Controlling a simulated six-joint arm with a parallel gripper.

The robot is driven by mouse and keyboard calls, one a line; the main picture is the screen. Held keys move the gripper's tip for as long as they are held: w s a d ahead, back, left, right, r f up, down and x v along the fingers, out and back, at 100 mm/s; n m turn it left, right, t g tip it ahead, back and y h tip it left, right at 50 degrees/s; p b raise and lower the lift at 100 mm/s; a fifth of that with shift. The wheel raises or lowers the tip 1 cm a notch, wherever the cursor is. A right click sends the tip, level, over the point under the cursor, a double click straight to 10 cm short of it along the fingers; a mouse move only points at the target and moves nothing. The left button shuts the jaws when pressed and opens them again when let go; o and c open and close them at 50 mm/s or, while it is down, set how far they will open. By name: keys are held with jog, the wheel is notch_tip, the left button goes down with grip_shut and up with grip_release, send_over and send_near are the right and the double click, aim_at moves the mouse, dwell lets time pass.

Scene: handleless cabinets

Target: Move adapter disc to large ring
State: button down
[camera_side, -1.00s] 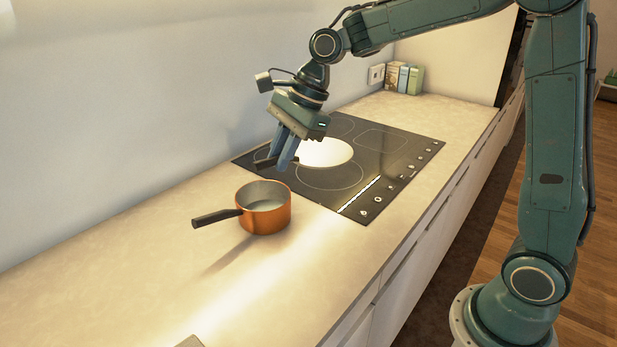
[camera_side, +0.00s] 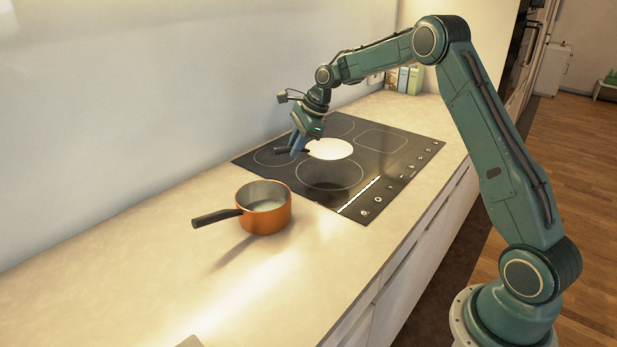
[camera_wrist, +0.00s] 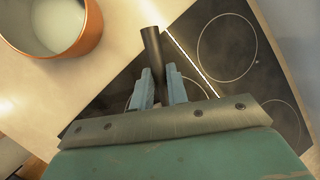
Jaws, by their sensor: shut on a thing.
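The adapter disc (camera_side: 329,149) is a flat, pale round plate with a dark handle (camera_side: 286,150). My gripper (camera_side: 296,151) is shut on the handle, and the disc appears held above the hob. In the wrist view the dark handle (camera_wrist: 153,50) sticks out between the blue fingers (camera_wrist: 160,88); the disc is hidden there. The hob has several ring outlines. The front ring (camera_side: 330,174) looks largest from the side and has a dark shadow in it. One full ring (camera_wrist: 227,48) shows in the wrist view; I cannot tell which it is.
An orange saucepan (camera_side: 264,215) with a dark handle stands on the counter left of the black hob (camera_side: 385,165). It also shows in the wrist view (camera_wrist: 90,35). Small boxes (camera_side: 404,80) stand at the back by the wall. The counter (camera_side: 130,270) in front is mostly clear.

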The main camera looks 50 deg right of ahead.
aim_at(292, 178)
jog(key=shift+w+d+f, duration=0.2)
jog(key=shift+d+f, duration=0.05)
jog(key=shift+d, duration=0.3)
jog(key=shift+f, duration=0.2)
jog(key=shift+f, duration=3)
jog(key=shift+f, duration=0.3)
jog(key=c, duration=1.3)
grip_release()
